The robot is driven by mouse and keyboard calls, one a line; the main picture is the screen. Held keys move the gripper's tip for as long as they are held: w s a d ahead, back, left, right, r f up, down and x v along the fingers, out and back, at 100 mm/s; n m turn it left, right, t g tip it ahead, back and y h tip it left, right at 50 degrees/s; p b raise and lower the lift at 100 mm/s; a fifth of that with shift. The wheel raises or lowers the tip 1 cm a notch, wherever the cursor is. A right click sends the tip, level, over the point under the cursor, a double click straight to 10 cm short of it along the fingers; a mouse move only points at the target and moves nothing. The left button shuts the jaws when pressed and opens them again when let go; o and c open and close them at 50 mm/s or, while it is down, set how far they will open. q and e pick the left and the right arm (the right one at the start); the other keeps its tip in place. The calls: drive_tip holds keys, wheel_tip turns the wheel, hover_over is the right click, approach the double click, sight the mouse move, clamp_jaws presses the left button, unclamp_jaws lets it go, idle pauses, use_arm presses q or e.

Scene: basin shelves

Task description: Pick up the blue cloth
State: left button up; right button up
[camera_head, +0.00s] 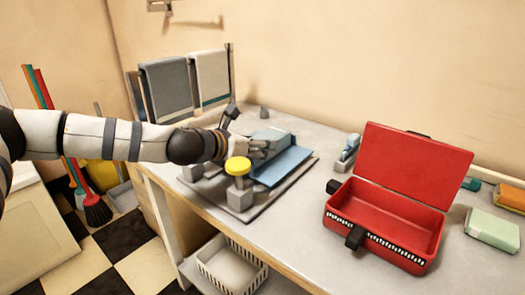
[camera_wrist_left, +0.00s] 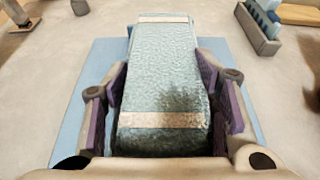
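The blue cloth (camera_wrist_left: 165,80) is a folded, blue-green textured bundle with cream bands, lying over a light blue tray (camera_wrist_left: 72,110). My left gripper (camera_head: 262,147) is down at the tray. In the left wrist view its purple-padded fingers (camera_wrist_left: 163,85) stand on both sides of the cloth, very close to it. I cannot tell whether they press on it. In the head view the gripper and arm partly hide the cloth. My right gripper is not in view.
An open red toolbox (camera_head: 385,215) stands to the right on the counter (camera_head: 300,225). A wall and towel rack (camera_head: 190,80) bound the back.

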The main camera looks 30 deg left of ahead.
use_arm(q)
wheel_tip(320, 180, up, 18)
drive_tip(key=p, duration=0.7)
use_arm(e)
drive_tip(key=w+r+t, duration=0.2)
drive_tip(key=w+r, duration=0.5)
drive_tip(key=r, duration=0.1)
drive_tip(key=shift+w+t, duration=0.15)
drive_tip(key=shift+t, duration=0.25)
